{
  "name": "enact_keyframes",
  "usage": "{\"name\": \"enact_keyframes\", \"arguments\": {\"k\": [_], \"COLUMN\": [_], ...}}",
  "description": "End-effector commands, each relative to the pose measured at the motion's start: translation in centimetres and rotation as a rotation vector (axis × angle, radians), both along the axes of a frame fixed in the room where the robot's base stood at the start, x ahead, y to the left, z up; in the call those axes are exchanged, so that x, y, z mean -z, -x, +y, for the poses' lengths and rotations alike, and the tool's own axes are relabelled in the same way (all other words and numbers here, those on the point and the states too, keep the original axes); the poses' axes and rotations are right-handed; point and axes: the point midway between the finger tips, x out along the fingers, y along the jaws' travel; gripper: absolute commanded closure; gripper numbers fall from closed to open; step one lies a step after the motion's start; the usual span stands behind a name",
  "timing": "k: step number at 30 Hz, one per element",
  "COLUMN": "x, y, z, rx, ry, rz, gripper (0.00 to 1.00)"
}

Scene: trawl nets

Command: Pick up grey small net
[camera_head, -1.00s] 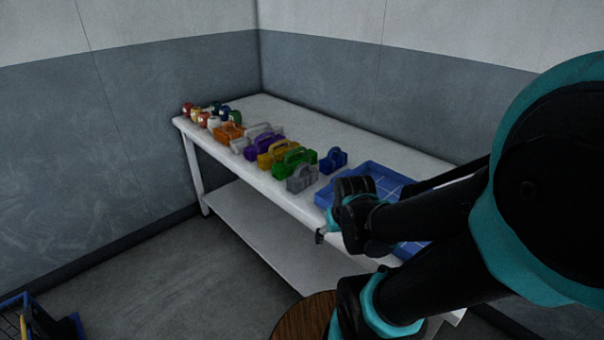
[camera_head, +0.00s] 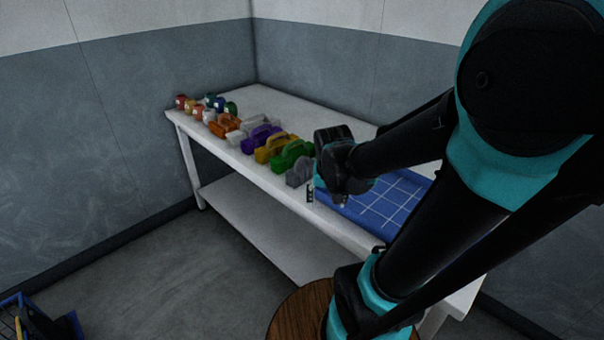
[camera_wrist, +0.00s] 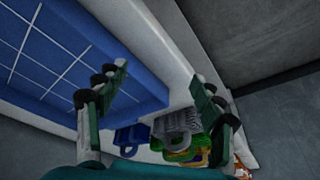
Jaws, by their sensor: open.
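The small grey net (camera_head: 298,173) stands near the front edge of the white table, just right of a green one. It looks like a small caddy with a handle. My gripper (camera_head: 325,195) is open and empty, to the right of the grey net and above the front-left part of the blue tray. My arm partly covers the tray. In the wrist view the grey net (camera_wrist: 177,125) shows between my open fingers (camera_wrist: 159,75), nearer the right finger and apart from both. The right finger partly hides the items behind it.
Green (camera_head: 291,154), yellow (camera_head: 272,147), purple (camera_head: 261,138) and orange (camera_head: 223,125) nets line the table left of the grey one. A blue net (camera_wrist: 130,135) sits beside it. The blue tray (camera_head: 385,205) lies to the right. A wooden round top (camera_head: 300,312) is in front.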

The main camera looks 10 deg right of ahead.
Motion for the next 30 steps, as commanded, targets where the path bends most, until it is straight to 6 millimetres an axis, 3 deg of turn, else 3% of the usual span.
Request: {"name": "enact_keyframes", "arguments": {"k": [5,9,15,23,30], "x": [-2.7,-5.6,-8.9,-10.2,-6.6], "y": [-4.8,-10.0,-15.8,-18.6,-19.6], "z": [1.3,3.4,6.7,8.5,7.3], "rx": [0.141,0.312,0.539,0.662,0.669], "ry": [0.006,0.020,0.038,0.046,0.045], "rz": [0.015,0.011,-0.025,-0.058,-0.058], "gripper": [0.32,0.32,0.32,0.32,0.32]}}
